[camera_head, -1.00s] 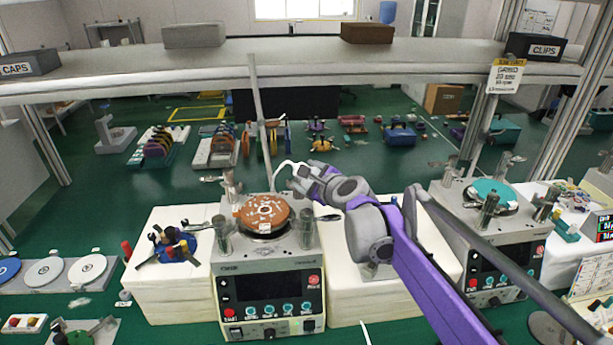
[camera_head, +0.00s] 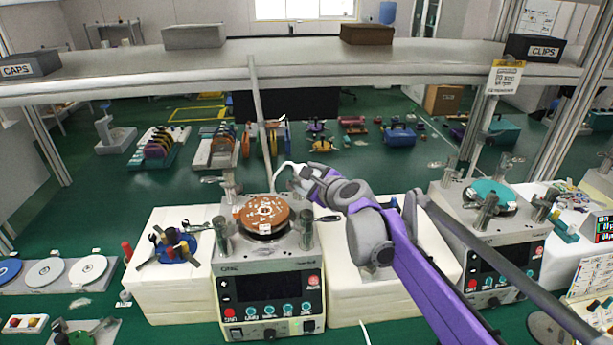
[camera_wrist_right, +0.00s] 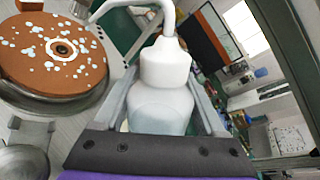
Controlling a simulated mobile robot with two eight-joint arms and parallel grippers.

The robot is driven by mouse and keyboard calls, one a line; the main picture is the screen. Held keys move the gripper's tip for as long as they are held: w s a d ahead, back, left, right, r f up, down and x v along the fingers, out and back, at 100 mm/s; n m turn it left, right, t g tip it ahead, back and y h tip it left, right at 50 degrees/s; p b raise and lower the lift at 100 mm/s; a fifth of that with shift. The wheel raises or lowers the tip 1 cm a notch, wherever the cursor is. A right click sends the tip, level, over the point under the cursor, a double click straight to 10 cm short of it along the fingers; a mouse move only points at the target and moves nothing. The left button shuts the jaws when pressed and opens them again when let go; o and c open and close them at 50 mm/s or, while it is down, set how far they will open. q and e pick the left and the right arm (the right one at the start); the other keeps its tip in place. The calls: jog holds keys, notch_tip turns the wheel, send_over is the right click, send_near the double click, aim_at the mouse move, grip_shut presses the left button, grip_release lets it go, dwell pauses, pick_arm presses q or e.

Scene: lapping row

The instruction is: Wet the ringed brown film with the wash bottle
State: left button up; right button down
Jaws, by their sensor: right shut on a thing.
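The brown film (camera_head: 264,211) is a round disc on top of the middle lapping machine (camera_head: 245,262). Pale spots are scattered over it, and it shows large in the right wrist view (camera_wrist_right: 45,58). My right gripper (camera_head: 306,183) is shut on the white wash bottle (camera_wrist_right: 163,105), with a finger on each side of it. The bottle looks upright and stands off to the right of the film. My left gripper is not in view.
A second machine with a teal disc (camera_head: 491,194) stands at the right. A blue holder (camera_head: 175,246) stands on the pale block at the left. Metal posts flank the film. An overhead shelf (camera_head: 290,62) crosses behind, with a thin upright pole (camera_head: 258,110) below it.

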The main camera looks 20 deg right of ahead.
jog(key=shift+w+r+m+y+p, duration=0.1)
jog(key=shift+r+m+y+p, duration=0.15)
jog(key=shift+m+y+p, duration=0.2)
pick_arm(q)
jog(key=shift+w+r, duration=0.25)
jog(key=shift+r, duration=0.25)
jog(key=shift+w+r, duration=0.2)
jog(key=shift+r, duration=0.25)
pick_arm(e)
jog(key=shift+f+m+t, duration=0.2)
jog(key=shift+m+t, duration=0.1)
jog(key=shift+m, duration=0.05)
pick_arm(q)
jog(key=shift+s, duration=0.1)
pick_arm(e)
jog(key=shift+r+m+t+y+p, duration=0.15)
jog(key=shift+m+t+y+p, duration=0.15)
jog(key=shift+m, duration=0.5)
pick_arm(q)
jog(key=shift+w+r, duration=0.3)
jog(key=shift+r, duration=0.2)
pick_arm(e)
jog(key=shift+m+t, duration=0.3)
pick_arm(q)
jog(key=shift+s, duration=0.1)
